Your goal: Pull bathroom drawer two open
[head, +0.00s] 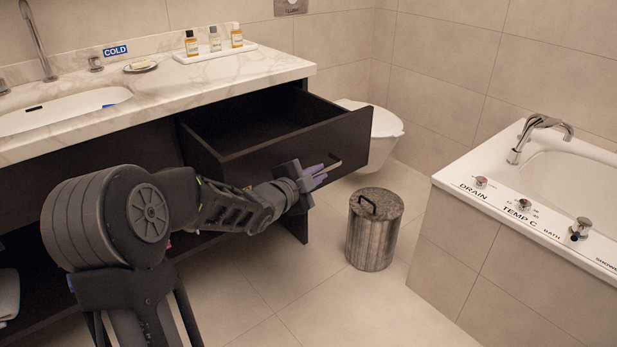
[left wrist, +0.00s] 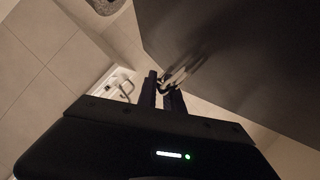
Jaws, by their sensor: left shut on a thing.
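A dark drawer (head: 270,148) under the marble counter stands pulled well out, and its empty inside shows in the head view. Its front panel also fills the upper right of the left wrist view (left wrist: 245,55). A thin light metal handle (head: 327,167) sits on the front panel, and it shows in the left wrist view (left wrist: 184,74) too. My left gripper (head: 318,174) is at this handle, with its fingers closed around it; in the left wrist view the two fingers (left wrist: 162,90) meet the handle. My right gripper is not in view.
A metal bin with a lid (head: 374,230) stands on the floor right of the drawer. A toilet (head: 383,135) is behind it, and a bathtub (head: 450,187) is at the right. A tray with small bottles (head: 222,53) sits on the counter (head: 160,90). The tiled floor in front is clear.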

